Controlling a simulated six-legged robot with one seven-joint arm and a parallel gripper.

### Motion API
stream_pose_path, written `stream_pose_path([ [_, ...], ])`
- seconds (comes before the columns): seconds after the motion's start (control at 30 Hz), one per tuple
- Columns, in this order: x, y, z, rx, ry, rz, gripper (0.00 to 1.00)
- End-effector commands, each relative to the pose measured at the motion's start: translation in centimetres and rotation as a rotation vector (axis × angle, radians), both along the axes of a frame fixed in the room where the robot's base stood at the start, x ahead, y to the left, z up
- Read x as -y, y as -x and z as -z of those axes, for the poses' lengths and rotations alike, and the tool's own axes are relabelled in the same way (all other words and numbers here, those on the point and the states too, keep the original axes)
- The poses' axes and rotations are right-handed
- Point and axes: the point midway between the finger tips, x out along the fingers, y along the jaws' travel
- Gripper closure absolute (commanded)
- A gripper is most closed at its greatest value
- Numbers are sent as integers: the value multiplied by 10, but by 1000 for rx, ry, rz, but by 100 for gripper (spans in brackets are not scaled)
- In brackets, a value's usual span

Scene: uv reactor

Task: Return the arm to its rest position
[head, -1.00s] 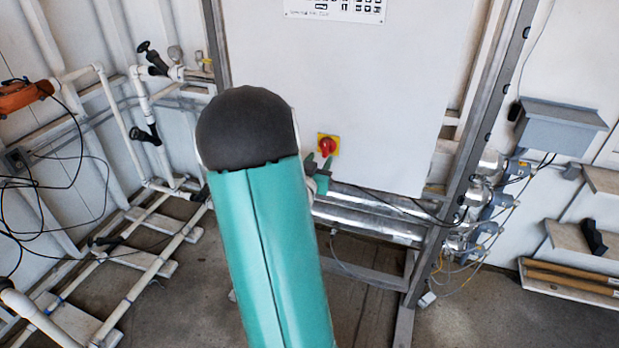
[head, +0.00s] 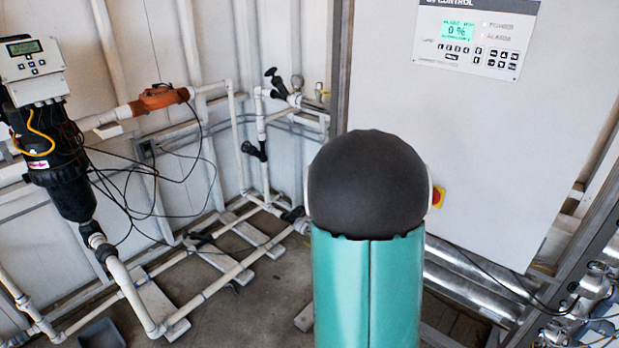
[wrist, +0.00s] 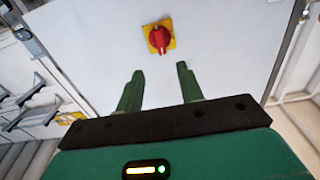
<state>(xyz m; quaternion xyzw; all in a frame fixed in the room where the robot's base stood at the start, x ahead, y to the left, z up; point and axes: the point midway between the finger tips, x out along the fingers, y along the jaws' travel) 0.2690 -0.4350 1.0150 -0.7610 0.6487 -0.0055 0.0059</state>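My gripper (wrist: 160,82) shows in the wrist view with its two green fingers apart and nothing between them. Beyond the fingertips, a red rotary switch (wrist: 158,39) on a yellow plate sits on the white cabinet door (wrist: 215,50). The fingers are apart from the switch. In the head view my teal arm with its dark rounded joint stands in front of the cabinet (head: 500,150) and hides the gripper.
A control panel (head: 470,35) reading 0 % is on the cabinet. White pipes (head: 240,150) and a black filter housing (head: 60,160) with a grey display box (head: 35,65) stand on the left. Metal cylinders (head: 470,290) lie below the cabinet. Some floor (head: 240,310) is bare.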

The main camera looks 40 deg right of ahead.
Motion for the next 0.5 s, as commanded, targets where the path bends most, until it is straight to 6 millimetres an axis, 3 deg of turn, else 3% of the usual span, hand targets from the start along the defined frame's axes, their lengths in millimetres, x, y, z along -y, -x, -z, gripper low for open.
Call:
stream_pose_path([
  [0.27,-4,-9,-2,11,-21,-27,63],
  [0.37,-18,-35,-5,34,-91,-114,63],
  [0.5,-67,-95,-15,52,-259,-338,63],
])
